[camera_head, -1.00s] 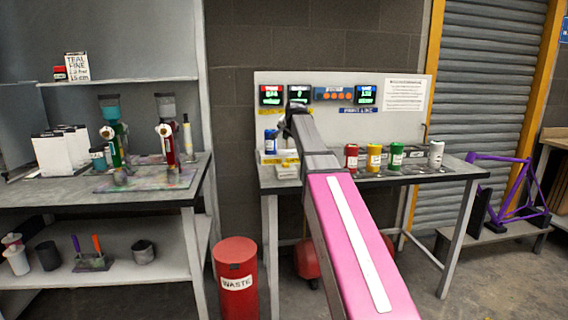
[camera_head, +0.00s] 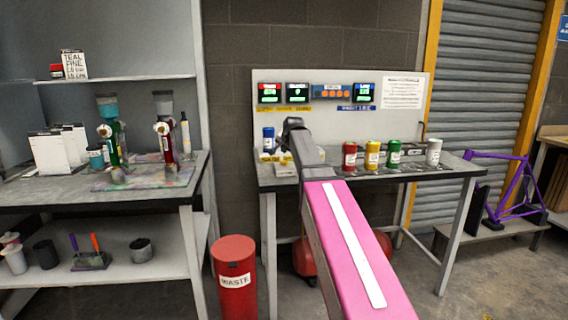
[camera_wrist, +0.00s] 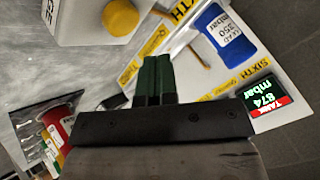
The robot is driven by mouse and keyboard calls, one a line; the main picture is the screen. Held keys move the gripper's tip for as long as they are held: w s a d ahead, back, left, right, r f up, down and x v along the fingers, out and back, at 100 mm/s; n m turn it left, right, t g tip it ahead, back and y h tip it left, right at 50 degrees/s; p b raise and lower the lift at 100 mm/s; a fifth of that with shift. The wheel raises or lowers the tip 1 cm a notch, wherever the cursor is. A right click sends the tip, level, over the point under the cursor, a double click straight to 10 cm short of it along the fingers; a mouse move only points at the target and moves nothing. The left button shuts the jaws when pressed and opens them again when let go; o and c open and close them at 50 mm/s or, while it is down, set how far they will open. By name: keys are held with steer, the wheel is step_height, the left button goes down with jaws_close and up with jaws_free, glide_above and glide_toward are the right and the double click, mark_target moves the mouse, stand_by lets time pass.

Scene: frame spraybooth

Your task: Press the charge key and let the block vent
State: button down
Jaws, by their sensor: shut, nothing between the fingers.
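In the wrist view a yellow round key (camera_wrist: 121,17) sits on a pale grey box (camera_wrist: 85,22) whose label shows only "GE". My gripper (camera_wrist: 157,60), with green fingers pressed together, is shut and empty. Its tips point toward a white plate (camera_wrist: 185,45) with yellow labels, to the right of the key and apart from it in the picture. A blue block (camera_wrist: 222,35) with a white label, seemingly reading 250 mbar, lies on that plate. In the head view my arm's end (camera_head: 293,124) is over the bench's left part; the fingers are hidden.
Red (camera_head: 349,157), yellow (camera_head: 372,155), green (camera_head: 393,153) and white (camera_head: 433,152) cans stand along the bench (camera_head: 415,173). A board with displays (camera_head: 331,74) rises behind. A red waste bin (camera_head: 235,277) stands on the floor at left.

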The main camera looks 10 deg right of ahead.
steer(key=shift+f, duration=0.95)
steer(key=shift+f, duration=0.1)
stand_by(1.4)
steer(key=shift+f, duration=0.3)
steer(key=shift+f, duration=0.5)
stand_by(0.8)
steer(key=shift+r, duration=0.9)
steer(key=shift+r, duration=0.15)
steer(key=shift+r, duration=2.4)
